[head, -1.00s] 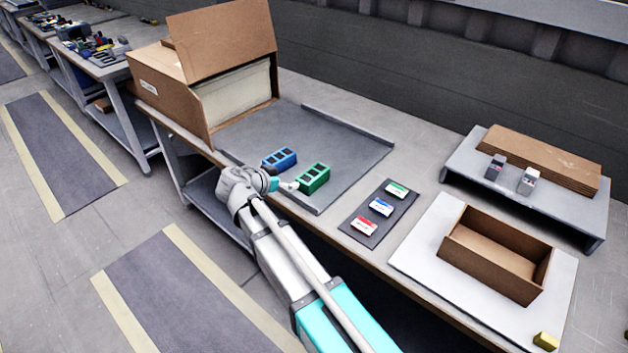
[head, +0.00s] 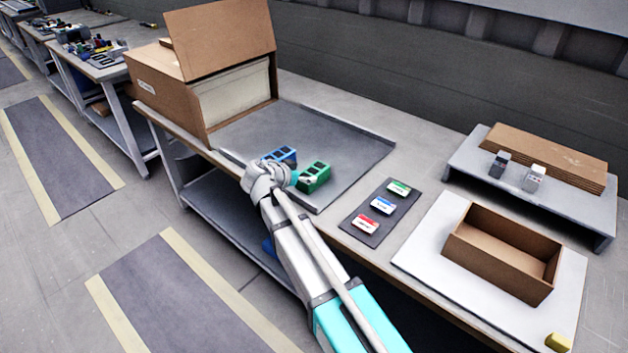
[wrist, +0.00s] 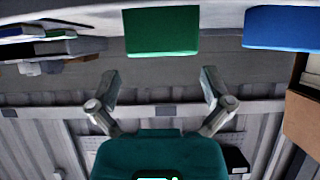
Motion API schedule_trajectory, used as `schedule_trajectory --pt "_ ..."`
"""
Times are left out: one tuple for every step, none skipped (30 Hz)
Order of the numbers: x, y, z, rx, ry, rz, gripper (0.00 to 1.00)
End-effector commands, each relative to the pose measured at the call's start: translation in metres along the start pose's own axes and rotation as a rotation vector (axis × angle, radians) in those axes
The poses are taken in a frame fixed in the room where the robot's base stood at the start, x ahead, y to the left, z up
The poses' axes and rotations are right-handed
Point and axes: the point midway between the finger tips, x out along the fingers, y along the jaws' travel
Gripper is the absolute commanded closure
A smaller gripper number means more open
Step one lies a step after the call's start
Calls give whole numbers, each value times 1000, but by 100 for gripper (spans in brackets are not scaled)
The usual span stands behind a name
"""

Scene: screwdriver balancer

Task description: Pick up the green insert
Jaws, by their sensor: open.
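The green insert (head: 315,177), a block with open pockets on top, sits at the front of the grey tray mat (head: 345,145). In the wrist view the green insert (wrist: 161,31) is at the top centre, beyond the fingertips. A blue insert (head: 280,155) sits beside it to the left, partly hidden by my arm; it also shows at the wrist view's top right (wrist: 282,28). My gripper (wrist: 161,84) is open and empty, its fingers spread toward the green insert with a gap. In the head view my gripper (head: 292,179) is just left of the green insert; its fingers are hard to make out.
A dark board (head: 358,220) with green, blue and red labels lies to the right. Further right are an open brown box (head: 500,270) on a white board and a grey riser (head: 470,165). A large carton (head: 170,95) stands at the tray's left end.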

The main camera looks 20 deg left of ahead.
Motion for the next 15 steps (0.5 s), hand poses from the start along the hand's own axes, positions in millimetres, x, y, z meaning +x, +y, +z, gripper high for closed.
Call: schedule_trajectory --pt "0 0 0 0 0 0 0" --pt "0 0 0 0 0 0 0" --pt "0 0 0 0 0 0 0" --pt "0 0 0 0 0 0 0" --pt "0 0 0 0 0 0 0" --pt "0 0 0 0 0 0 0" --pt "0 0 0 0 0 0 0" --pt "1 0 0 0 0 0 0" --pt "2 -1 0 0 0 0 0" --pt "4 -1 0 0 0 0 0" --pt "6 -1 0 0 0 0 0" --pt "9 -2 1 0 0 1 0" --pt "12 -2 1 0 0 1 0" --pt "16 -3 1 0 0 1 0" --pt "20 -3 0 0 0 2 0"
